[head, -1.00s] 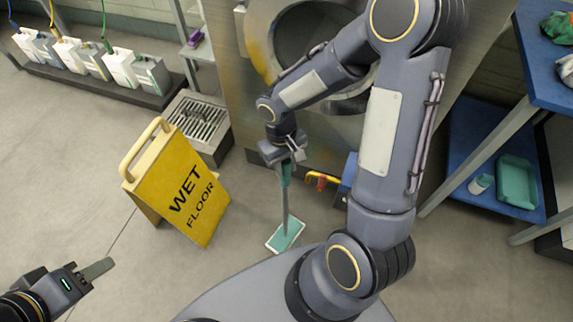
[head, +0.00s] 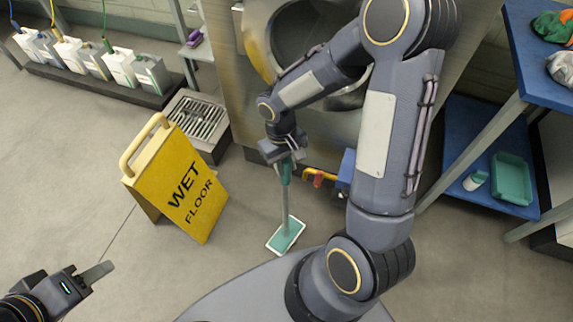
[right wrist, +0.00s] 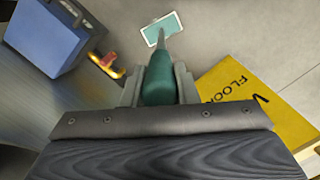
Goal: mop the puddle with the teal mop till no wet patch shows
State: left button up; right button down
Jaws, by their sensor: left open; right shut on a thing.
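The teal mop (head: 286,236) stands nearly upright, its flat white-edged head on the grey floor in front of my base. My right gripper (head: 286,160) is shut on the mop's teal grip. In the right wrist view the grip (right wrist: 159,80) sits between the fingers, and the mop head (right wrist: 162,29) lies beyond it. My left gripper (head: 95,275) is open and empty at the lower left, away from the mop. I cannot make out a wet patch on the visible floor; my arm and base hide part of it.
A yellow wet floor sign (head: 180,185) stands left of the mop. A floor drain grate (head: 195,118) lies behind it. A blue box (head: 347,170) with a red and yellow part is right of the mop. A blue shelf table (head: 490,150) stands at right. Floor at left is clear.

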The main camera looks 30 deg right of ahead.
jog(key=shift+w+a, duration=0.15)
jog(key=shift+w, duration=0.05)
jog(key=shift+w+a+r, duration=0.15)
jog(key=shift+r, duration=0.05)
notch_tip(320, 180, up, 2)
jog(key=shift+r+p, duration=0.1)
jog(key=shift+p, duration=0.7)
jog(key=shift+r+p, duration=2.4)
jog(key=shift+r, duration=0.4)
jog(key=shift+f, duration=0.1)
